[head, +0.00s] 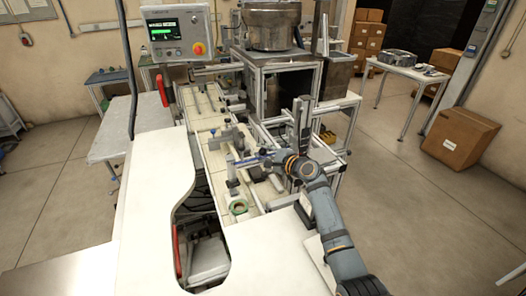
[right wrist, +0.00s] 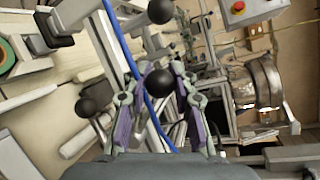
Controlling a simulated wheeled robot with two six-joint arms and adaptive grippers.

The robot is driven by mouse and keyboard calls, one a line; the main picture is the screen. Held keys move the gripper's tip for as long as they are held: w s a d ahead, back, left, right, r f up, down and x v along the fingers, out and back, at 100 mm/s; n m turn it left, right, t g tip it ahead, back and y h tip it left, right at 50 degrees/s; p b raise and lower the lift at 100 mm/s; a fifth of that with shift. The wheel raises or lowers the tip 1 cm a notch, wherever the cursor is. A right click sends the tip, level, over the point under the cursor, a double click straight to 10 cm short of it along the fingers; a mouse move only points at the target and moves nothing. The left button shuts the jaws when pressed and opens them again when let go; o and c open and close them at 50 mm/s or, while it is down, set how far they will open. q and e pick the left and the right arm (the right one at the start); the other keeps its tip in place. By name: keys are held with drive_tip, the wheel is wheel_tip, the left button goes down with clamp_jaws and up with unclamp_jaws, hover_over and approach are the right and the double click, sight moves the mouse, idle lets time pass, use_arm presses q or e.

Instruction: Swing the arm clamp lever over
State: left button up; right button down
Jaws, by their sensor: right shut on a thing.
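My right gripper (head: 243,161) reaches in from the right over the machine bed. In the right wrist view, the two fingers of this gripper (right wrist: 160,90) are closed around the black ball knob (right wrist: 160,83) of a clamp lever. The lever's arm and pivot are largely hidden by the fingers and by other bars. Another black knob (right wrist: 161,11) shows beyond the fingertips, and a further one (right wrist: 92,99) lies left of the fingers. In the head view the lever is too small to make out clearly. My left gripper is not in view.
A green-rimmed tape reel (head: 238,207) lies on the bed near the white table (head: 140,235). A blue cable (right wrist: 136,65) crosses close to the fingers. A metal bowl feeder (head: 272,25) and a control panel (head: 175,33) stand behind. Upright metal framing surrounds the gripper closely.

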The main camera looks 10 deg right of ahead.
drive_tip(key=shift+s+f, duration=0.1)
drive_tip(key=shift+f, duration=0.15)
drive_tip(key=c, duration=1.4)
unclamp_jaws()
drive_tip(key=o, duration=0.3)
drive_tip(key=shift+r, duration=0.2)
drive_tip(key=shift+o, duration=0.2)
drive_tip(key=v, duration=1.2)
drive_tip(key=shift+c, duration=0.3)
